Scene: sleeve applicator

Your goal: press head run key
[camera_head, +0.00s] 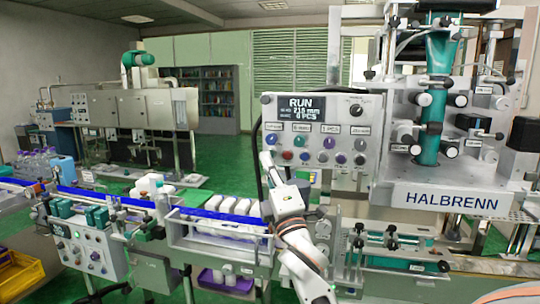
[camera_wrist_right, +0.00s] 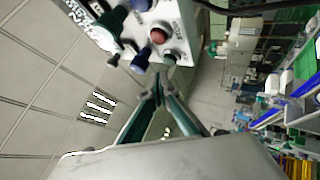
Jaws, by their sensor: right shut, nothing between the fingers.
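The control panel (camera_head: 312,170) has a dark display reading RUN, several coloured knobs and buttons, and small labels too blurred to read, so I cannot tell which key is the head run key. My right gripper (camera_head: 267,160) is shut and empty, at the panel's lower left corner, covering part of the lower button row. In the wrist view the gripper's fingertips (camera_wrist_right: 157,95) point at the panel's edge. A small grey-green button (camera_wrist_right: 170,60) lies just beyond them with a visible gap. A red button (camera_wrist_right: 158,36) and a blue one (camera_wrist_right: 139,63) are close by. My left gripper is out of view.
A HALBRENN applicator head (camera_head: 450,200) stands right of the panel. A conveyor with white bottles (camera_head: 235,206) runs below and left. A black cable (camera_head: 257,135) hangs along the panel's left edge. Open air lies left of the panel.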

